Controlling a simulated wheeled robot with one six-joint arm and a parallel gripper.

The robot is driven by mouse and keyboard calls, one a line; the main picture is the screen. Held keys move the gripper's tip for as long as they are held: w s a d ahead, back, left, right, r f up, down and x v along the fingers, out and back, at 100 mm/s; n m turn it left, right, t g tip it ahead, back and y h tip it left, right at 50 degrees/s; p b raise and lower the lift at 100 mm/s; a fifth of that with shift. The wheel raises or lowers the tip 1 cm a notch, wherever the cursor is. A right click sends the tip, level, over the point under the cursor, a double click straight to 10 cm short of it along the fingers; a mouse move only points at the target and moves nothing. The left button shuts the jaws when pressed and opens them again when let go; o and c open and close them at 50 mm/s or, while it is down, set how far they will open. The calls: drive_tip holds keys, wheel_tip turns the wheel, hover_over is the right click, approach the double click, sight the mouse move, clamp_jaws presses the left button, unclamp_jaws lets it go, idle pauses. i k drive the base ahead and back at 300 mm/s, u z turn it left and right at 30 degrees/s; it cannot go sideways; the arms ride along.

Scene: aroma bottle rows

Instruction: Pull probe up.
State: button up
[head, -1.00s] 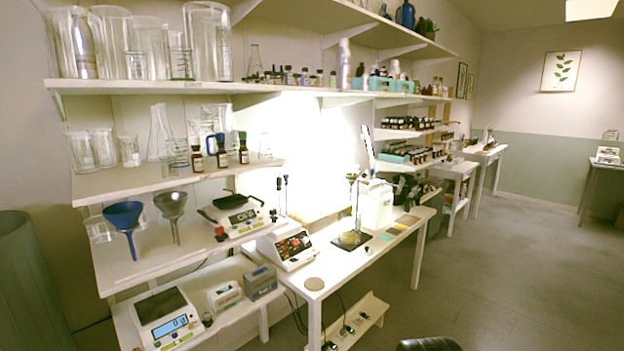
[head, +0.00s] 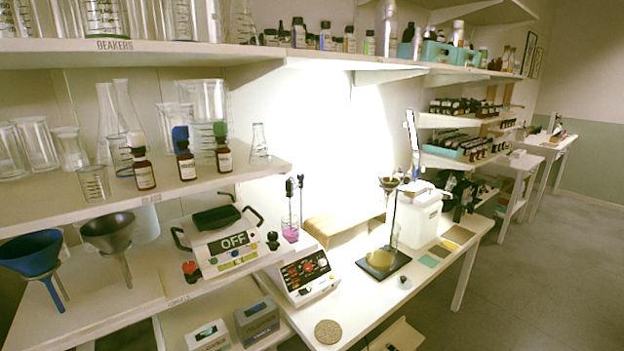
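Two thin dark rods with black heads, which look like probes (head: 290,187), stand upright at the middle of the head view. Below them is a small glass beaker (head: 290,228) with pink liquid. The lower rod ends meet the beaker area; I cannot tell how deep they reach. A white device with red buttons and a display (head: 305,275) stands in front of the beaker on the table. My gripper is not in view.
A cork mat (head: 328,331) lies at the table's front. Shelves with bottles and beakers overhang the table.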

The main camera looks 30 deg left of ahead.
sight(290, 183)
drive_tip(key=u, duration=0.2)
drive_tip(key=i, duration=0.75)
drive_tip(key=u, duration=1.15)
drive_tip(key=i, duration=0.65)
drive_tip(key=u, duration=0.75)
